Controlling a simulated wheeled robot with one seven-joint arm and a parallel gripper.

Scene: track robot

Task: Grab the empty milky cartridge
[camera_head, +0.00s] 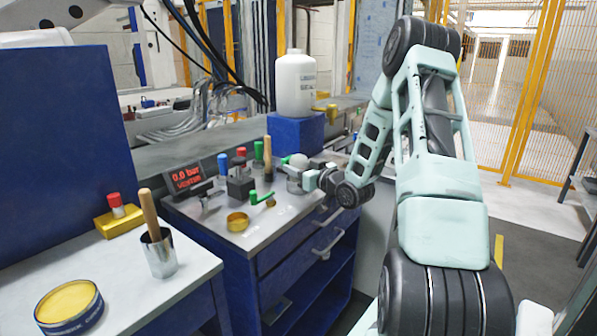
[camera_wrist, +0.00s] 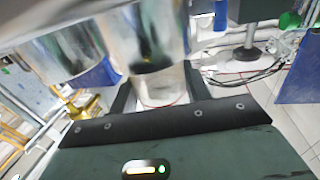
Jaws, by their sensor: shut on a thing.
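My gripper (camera_head: 304,180) is at the far right part of the grey-topped bench, at the end of my pale green arm. In the wrist view my gripper (camera_wrist: 158,92) has its dark fingers on both sides of a milky, see-through cylinder, the milky cartridge (camera_wrist: 160,86), and is shut on it. A shiny metal cylinder (camera_wrist: 147,38) stands right against it in that view. In the head view a pale rounded top (camera_head: 298,160) shows at the gripper, but the cartridge's body is small and partly hidden. I cannot tell whether it is empty.
A vacuum display (camera_head: 187,178), a brass cup (camera_head: 237,222) and a green-handled valve (camera_head: 262,198) stand left of my gripper. A white bottle (camera_head: 295,84) stands on a blue block (camera_head: 296,133) behind. A metal cup with a wooden handle (camera_head: 160,254) and a yellow tin (camera_head: 68,303) are nearer left.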

